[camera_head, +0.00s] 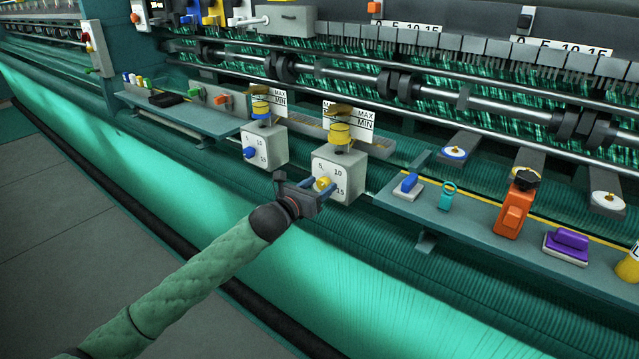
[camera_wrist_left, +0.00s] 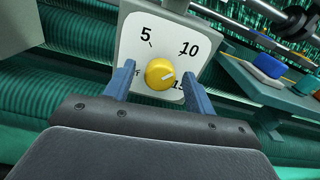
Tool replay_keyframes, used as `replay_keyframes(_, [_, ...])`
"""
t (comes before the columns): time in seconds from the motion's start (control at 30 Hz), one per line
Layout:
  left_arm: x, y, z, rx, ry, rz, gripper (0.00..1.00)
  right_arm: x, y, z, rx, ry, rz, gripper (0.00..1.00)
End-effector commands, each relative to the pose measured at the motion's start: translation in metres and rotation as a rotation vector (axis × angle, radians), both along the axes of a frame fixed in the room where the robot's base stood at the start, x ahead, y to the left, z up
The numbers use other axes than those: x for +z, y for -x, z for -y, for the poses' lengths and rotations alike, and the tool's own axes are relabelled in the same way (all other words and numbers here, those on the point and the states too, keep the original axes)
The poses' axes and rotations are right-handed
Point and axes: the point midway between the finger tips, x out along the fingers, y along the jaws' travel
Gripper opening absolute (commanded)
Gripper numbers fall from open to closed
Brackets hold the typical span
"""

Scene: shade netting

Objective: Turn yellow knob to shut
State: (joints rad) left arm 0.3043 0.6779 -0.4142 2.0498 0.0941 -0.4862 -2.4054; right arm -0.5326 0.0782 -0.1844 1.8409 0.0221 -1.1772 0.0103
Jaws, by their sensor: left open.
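The yellow knob (camera_head: 323,184) is on the front face of a white dial box (camera_head: 349,183) marked 5, 10 and 15. Lettering at the dial's lower left is mostly hidden by a finger. My left gripper (camera_head: 316,186) is at the knob, and its blue fingers stand on either side of it. In the left wrist view the open left gripper (camera_wrist_left: 158,88) shows gaps between both fingers and the knob. My right gripper is not in view.
A similar white box with a blue knob (camera_head: 250,153) stands just left. A yellow cylinder (camera_head: 340,133) tops the yellow knob's box. A shelf at right holds a blue block (camera_head: 409,183), an orange tool (camera_head: 514,205) and a purple block (camera_head: 567,246). Green netting runs below.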

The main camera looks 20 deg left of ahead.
Motion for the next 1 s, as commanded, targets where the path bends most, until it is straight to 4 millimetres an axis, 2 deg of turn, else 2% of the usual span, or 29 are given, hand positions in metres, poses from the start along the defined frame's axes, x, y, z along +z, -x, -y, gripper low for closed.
replay_keyframes(0.13, [0.0005, -0.005, 0.0021, 0.0, 0.0, 0.0, 0.55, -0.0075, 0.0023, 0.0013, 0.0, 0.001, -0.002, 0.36])
replay_keyframes(0.43, [-0.0001, -0.0059, 0.0023, 0.0, 0.0, 0.0, 0.55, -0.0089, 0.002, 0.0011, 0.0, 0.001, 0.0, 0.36])
replay_keyframes(0.67, [-0.0001, -0.0058, 0.0023, 0.0, 0.0, 0.0, 0.1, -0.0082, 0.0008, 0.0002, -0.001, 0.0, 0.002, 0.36])
replay_keyframes(1.0, [0.0001, -0.0058, 0.0021, 0.0, 0.039, -0.015, 0.11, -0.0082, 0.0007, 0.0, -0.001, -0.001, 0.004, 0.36])
